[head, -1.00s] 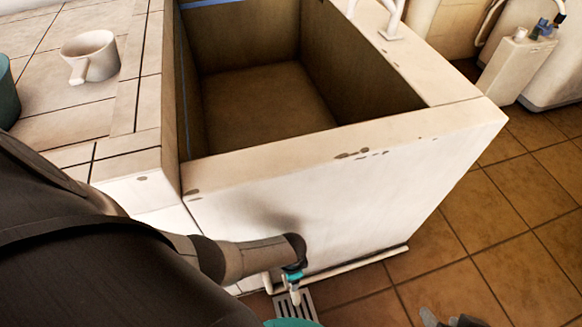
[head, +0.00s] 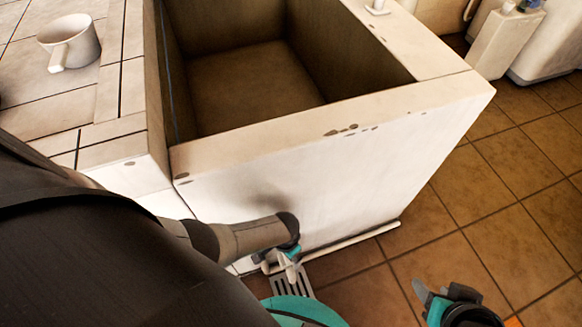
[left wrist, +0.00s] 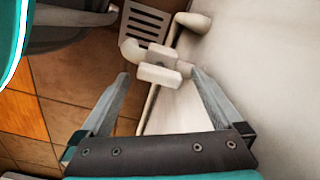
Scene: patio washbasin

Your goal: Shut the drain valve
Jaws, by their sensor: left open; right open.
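The drain valve is a pale fitting with a blocky handle (left wrist: 158,72) on a pipe low at the basin's wall, best seen in the left wrist view. My left gripper (left wrist: 159,82) is open, with one finger on each side of the handle; I cannot tell whether either touches it. In the head view my left gripper (head: 288,251) is at the foot of the basin's front wall, and my arm hides part of it. My right gripper (head: 436,300) is open and empty above the floor at the lower right.
The pale stone basin (head: 320,115) is empty, with a thick rim. A white pipe (head: 350,240) runs along its foot. A slotted floor grate (head: 306,286) lies beside the valve.

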